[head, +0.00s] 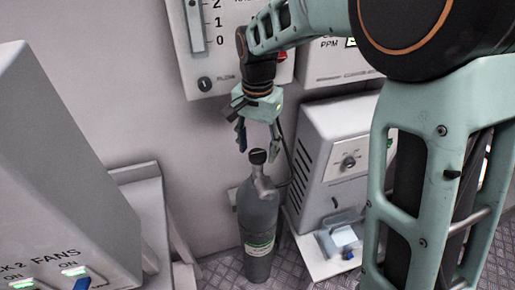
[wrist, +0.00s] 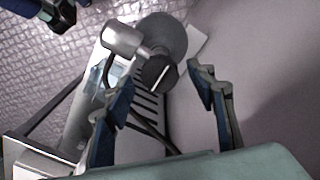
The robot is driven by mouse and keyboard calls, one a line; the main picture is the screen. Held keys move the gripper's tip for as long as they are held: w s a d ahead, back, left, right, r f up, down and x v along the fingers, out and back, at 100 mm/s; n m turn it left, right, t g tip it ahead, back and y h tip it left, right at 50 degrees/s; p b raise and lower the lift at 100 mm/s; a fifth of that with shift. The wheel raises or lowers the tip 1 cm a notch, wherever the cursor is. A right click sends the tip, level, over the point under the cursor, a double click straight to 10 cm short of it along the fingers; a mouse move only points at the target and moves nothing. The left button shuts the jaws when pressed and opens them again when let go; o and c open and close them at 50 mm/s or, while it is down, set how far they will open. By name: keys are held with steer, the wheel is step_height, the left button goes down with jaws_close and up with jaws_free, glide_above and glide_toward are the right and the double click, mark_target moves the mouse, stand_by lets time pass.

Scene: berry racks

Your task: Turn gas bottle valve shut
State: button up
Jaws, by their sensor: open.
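The gas bottle (head: 258,222) is a grey cylinder standing upright on the floor against the wall. Its valve knob (head: 257,157) is black and round and sits on top, with a metal valve body beside it. My gripper (head: 259,143) is open and points down just above the knob. In the wrist view the knob (wrist: 159,73) carries a white line and lies ahead of and between the two open fingers (wrist: 160,90), apart from them. The bottle's grey top (wrist: 165,35) shows behind the knob. Nothing is held.
A white box with a dial (head: 348,160) stands close right of the bottle, with a cable near the valve. A flow panel (head: 207,50) is on the wall above. A grey fans cabinet (head: 60,170) stands at left. Patterned floor (head: 222,270) shows around the bottle's base.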

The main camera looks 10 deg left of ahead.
mark_target(258, 153)
step_height(258, 153, up, 11)
steer(key=shift+r, duration=0.15)
stand_by(0.5)
